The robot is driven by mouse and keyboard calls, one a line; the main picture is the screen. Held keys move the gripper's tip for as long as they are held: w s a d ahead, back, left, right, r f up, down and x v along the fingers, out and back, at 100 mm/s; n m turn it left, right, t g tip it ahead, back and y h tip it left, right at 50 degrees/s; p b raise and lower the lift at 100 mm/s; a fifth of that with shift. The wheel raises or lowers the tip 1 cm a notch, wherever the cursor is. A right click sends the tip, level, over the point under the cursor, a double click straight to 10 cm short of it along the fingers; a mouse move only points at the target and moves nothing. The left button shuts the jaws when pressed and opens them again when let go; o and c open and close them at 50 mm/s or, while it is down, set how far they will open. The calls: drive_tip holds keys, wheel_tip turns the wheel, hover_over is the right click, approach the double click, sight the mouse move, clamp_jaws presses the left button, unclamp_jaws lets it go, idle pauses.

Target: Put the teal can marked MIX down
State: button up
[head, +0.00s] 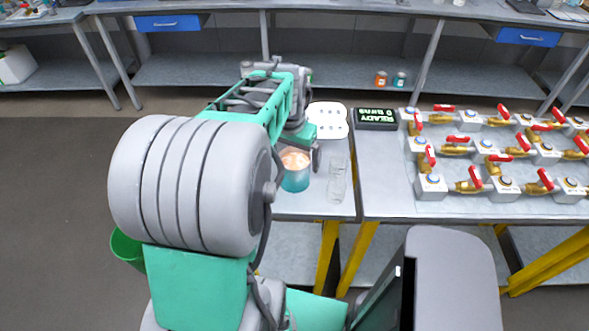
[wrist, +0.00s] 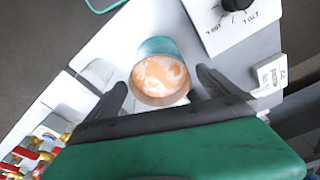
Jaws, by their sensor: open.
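The teal can (head: 295,180) stands upright on the left part of the near bench, with orange and white contents showing at its open top. It also shows in the wrist view (wrist: 157,46), between the two fingers. No MIX marking is readable on it. My gripper (head: 312,158) is at the can, and in the wrist view my gripper (wrist: 160,88) is open, with a finger on each side and a visible gap to the can. The can appears to rest on the bench top; my arm hides part of its left side in the head view.
Several red-handled brass valves (head: 468,185) fill the right bench. A green bin (head: 127,250) is at lower left.

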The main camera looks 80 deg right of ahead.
sight(295, 164)
drive_tip(key=f, duration=0.4)
drive_tip(key=shift+d+p, duration=0.35)
drive_tip(key=shift+r, duration=0.1)
drive_tip(key=shift+c, duration=0.6)
drive_tip(key=c, duration=1.9)
